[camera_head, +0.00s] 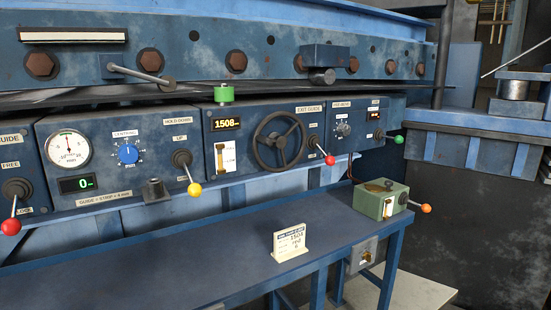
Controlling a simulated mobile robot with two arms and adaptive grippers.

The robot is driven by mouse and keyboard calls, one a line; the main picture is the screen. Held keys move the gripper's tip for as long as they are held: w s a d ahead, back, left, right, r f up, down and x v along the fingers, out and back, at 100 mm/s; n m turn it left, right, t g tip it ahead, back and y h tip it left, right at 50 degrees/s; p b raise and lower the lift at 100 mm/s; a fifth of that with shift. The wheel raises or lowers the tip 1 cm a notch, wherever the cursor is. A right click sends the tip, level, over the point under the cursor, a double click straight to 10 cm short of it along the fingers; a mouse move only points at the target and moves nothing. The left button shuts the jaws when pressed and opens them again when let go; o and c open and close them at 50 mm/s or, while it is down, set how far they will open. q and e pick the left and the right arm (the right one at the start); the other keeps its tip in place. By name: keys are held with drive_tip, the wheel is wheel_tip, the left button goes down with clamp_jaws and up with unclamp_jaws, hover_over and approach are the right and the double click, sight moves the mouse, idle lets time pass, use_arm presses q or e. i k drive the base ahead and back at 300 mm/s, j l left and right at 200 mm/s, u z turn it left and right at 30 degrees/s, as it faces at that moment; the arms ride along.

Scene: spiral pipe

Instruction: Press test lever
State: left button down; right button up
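No lever label reading "test" is legible, so I cannot tell for sure which lever the task names. A small pale green box (381,199) stands at the right end of the blue bench, with a short lever ending in an orange knob (426,208) sticking out to the right. On the panel are levers with a red knob (11,227) at far left, a yellow knob (194,189), a second red knob (330,160) below "EXIT GUIDE", and a green knob (399,139) at right. Neither of my grippers shows in this view.
The blue bench top (190,255) is mostly clear and carries a small white card (290,242). Above it, the blue panel holds a dark handwheel (279,141), a round gauge (68,148) and a blue dial (128,153). A grey box (361,255) hangs under the bench's right end.

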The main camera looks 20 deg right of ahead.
sight(398, 139)
drive_tip(key=z, duration=1.35)
